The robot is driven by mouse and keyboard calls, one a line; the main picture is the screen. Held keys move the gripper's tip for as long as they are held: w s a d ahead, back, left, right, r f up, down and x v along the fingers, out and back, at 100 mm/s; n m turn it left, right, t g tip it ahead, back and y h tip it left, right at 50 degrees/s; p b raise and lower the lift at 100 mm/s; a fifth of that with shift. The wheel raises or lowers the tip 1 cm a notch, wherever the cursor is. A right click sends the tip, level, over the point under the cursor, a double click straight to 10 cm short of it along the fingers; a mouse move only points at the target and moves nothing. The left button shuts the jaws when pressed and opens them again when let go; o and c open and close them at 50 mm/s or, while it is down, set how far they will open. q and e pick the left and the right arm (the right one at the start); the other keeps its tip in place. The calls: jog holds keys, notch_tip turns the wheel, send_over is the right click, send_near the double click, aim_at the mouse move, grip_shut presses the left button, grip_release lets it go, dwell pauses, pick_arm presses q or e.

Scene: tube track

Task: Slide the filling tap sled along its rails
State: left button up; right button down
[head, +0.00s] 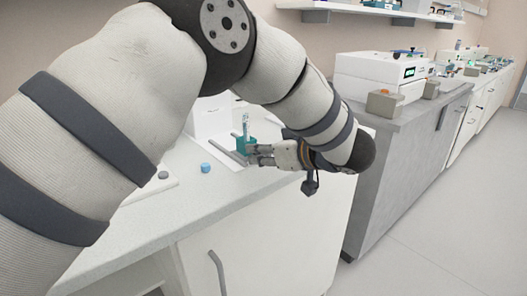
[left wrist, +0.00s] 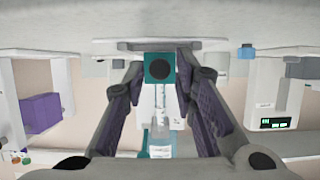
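The teal filling tap sled (head: 244,144) sits on grey rails (head: 229,154) near the far edge of the white bench. A clear tube (head: 245,125) stands up from it. My left gripper (head: 251,154) reaches in from the right at the sled's height. In the left wrist view, which is upside down, the sled (left wrist: 158,67) shows a dark round spot. My right gripper is in neither view.
A small blue cap-like piece (head: 205,168) stands on the bench left of the rails. It also shows in the left wrist view (left wrist: 246,52). A white box (head: 208,117) stands behind the rails. A grey counter with instruments (head: 376,75) is at the right. The bench front is clear.

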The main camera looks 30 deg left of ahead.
pick_arm(q)
jog(key=v, duration=1.2)
jog(key=shift+s, duration=0.1)
jog(key=shift+f, duration=0.1)
